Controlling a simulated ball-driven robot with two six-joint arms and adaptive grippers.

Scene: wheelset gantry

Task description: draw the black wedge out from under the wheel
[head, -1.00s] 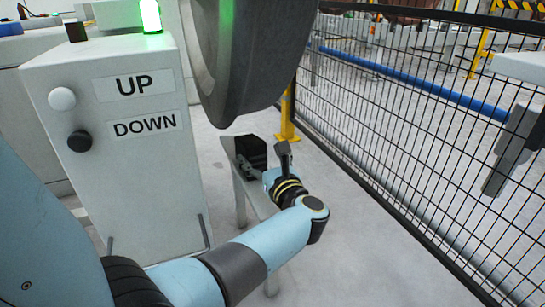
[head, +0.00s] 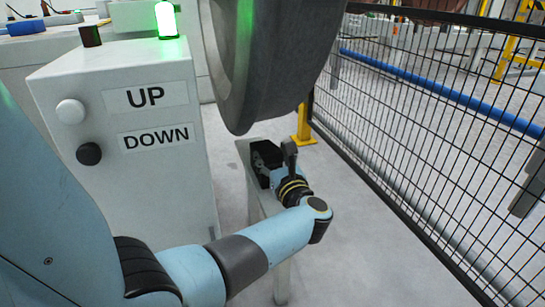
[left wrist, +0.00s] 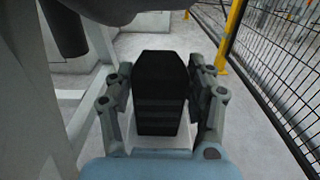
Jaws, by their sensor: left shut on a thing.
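The black wedge (head: 258,164) sits on a narrow grey stand (head: 267,207) in the head view, partly hidden by my gripper. The big dark wheel (head: 275,70) hangs above and beyond it; I cannot tell whether they touch. In the left wrist view the wedge (left wrist: 160,95) stands upright as a black block with a ribbed near face. My left gripper (head: 268,164) is shut on it, with one finger along each side, as the left wrist view also shows (left wrist: 161,88). My right gripper is not in view.
A grey control box (head: 150,185) with UP and DOWN labels, a white button, a black button and a lit green lamp (head: 165,18) stands at the left. A black mesh fence (head: 430,130) runs along the right. A yellow post (head: 303,125) stands behind the stand. Floor between stand and fence is clear.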

